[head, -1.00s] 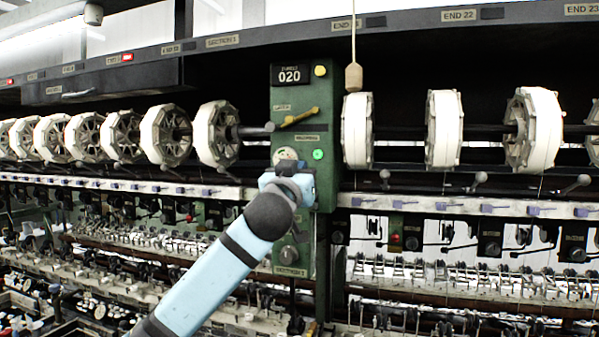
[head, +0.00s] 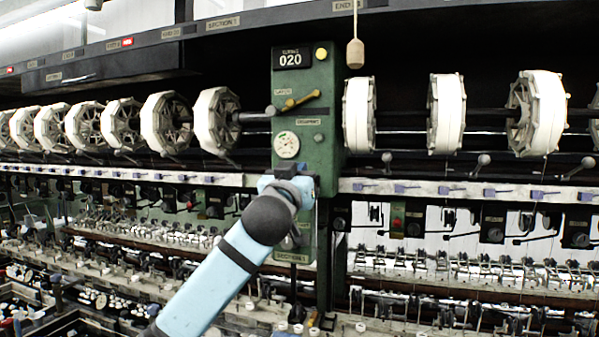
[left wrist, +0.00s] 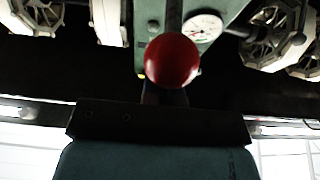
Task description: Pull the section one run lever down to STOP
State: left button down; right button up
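The green section panel (head: 322,170) stands in the middle of the head view, with a round dial (head: 286,145) on it. My left gripper (head: 293,186) is against its lower part and hides the run lever there. In the left wrist view, which is upside down, the lever's red ball knob (left wrist: 172,60) shows large and close. The dark fingers (left wrist: 165,97) appear close together just behind the knob; I cannot make out a grip around it. The dial (left wrist: 203,28) shows beside the lever shaft. My right gripper is not in view.
White reels (head: 217,127) line the machine on both sides of the panel. A wooden pull handle (head: 355,54) hangs at its upper right. A yellow handle (head: 301,99) sits on the panel above the dial. A pale rail (head: 440,190) runs at gripper height.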

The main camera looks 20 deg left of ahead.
pick_arm(q)
jog(key=shift+f, duration=0.1)
jog(key=shift+f+b, duration=1.15)
jog(key=shift+f, duration=0.35)
jog(key=shift+s+r+p, duration=0.1)
jog(key=shift+r+p, duration=0.55)
jog(key=shift+r, duration=0.2)
jog(key=b+v, duration=0.2)
jog(key=v, duration=1.4)
jog(key=shift+b, duration=0.3)
